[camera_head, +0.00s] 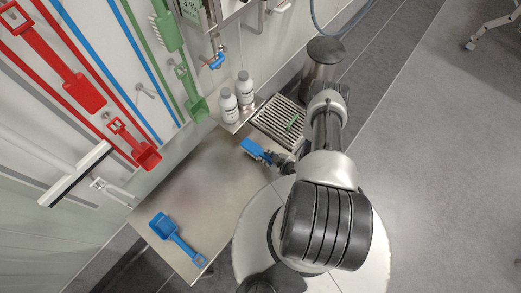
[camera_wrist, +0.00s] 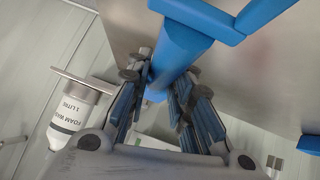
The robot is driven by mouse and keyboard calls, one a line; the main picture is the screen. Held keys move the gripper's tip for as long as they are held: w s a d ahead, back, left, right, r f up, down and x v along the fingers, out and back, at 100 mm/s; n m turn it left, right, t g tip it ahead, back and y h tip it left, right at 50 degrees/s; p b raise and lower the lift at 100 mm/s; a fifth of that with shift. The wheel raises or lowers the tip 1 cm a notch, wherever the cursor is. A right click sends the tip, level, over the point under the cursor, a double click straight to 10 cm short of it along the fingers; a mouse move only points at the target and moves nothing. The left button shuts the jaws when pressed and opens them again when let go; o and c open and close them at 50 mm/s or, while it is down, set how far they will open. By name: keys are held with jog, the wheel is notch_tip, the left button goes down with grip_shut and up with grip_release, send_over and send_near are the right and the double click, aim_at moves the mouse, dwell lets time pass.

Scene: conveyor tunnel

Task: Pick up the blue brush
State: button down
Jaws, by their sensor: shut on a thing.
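The blue brush (camera_head: 256,151) is at my gripper (camera_head: 282,163) in the head view, over the far right part of the steel table. In the wrist view, its blue handle (camera_wrist: 177,48) runs down between the two fingers of my gripper (camera_wrist: 160,78), which is shut on it. The wider blue part extends past the top edge of the wrist view, so it is only partly visible. I cannot tell whether the brush touches the table.
Two white bottles (camera_head: 229,106) stand beside a drain grate (camera_head: 278,122); one bottle (camera_wrist: 68,120) shows in the wrist view. Red tools (camera_head: 75,85) and green tools hang on the wall. A metal bin (camera_head: 322,62) stands behind.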

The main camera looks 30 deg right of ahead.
jog(key=s+d+p, duration=0.1)
jog(key=s, duration=1.1)
jog(key=shift+d, duration=0.4)
jog(key=c, duration=1.9)
grip_release()
jog(key=shift+c, duration=0.2)
grip_shut()
